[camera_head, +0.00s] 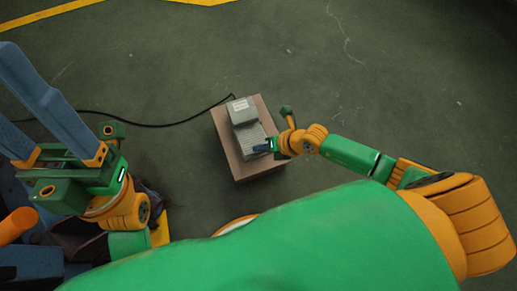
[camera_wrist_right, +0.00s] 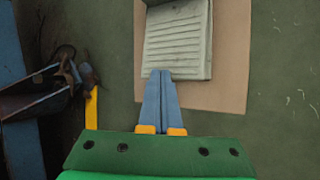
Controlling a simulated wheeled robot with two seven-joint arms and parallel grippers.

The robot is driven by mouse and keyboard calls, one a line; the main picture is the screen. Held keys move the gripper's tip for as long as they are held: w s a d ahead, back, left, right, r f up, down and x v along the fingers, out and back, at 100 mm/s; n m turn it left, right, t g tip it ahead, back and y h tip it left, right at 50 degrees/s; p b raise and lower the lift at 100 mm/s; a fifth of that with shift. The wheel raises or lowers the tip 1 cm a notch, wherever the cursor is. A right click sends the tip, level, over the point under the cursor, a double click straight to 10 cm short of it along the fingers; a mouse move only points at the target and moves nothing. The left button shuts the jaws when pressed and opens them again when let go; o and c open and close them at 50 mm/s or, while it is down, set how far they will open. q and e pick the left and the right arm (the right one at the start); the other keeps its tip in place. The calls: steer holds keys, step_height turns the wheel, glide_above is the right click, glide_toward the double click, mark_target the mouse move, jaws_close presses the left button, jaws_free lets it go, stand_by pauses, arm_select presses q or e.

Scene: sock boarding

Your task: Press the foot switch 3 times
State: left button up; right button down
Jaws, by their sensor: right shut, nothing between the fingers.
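The foot switch (camera_head: 245,120) is a grey pedal with a ribbed plate and a white label at its far end.
A black cable (camera_head: 150,125) runs from the pedal's far end to the left across the green floor. Blue and dark equipment (camera_head: 35,262) stands at the lower left. Yellow lines (camera_head: 45,14) mark the floor at the top. The floor right of the board is clear.

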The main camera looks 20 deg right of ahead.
steer(key=shift+s+f+b, duration=0.2)
steer(key=shift+f+b, duration=0.3)
steer(key=shift+f, duration=0.4)
stand_by(0.6)
stand_by(0.5)
steer(key=shift+w+r+p, duration=0.2)
steer(key=shift+r+p, duration=0.65)
steer(key=shift+p, duration=0.1)
steer(key=shift+w+r+p, duration=0.2)
steer(key=shift+r+p, duration=0.65)
steer(key=shift+p, duration=0.05)
steer(key=shift+r, duration=0.15)
steer(key=r+p, duration=0.2)
steer(key=w+r+p, duration=0.1)
steer(key=r+p, duration=0.1)
steer(key=p, duration=0.1)
steer(key=shift+r, duration=0.35)
steer(key=shift+s, duration=0.1)
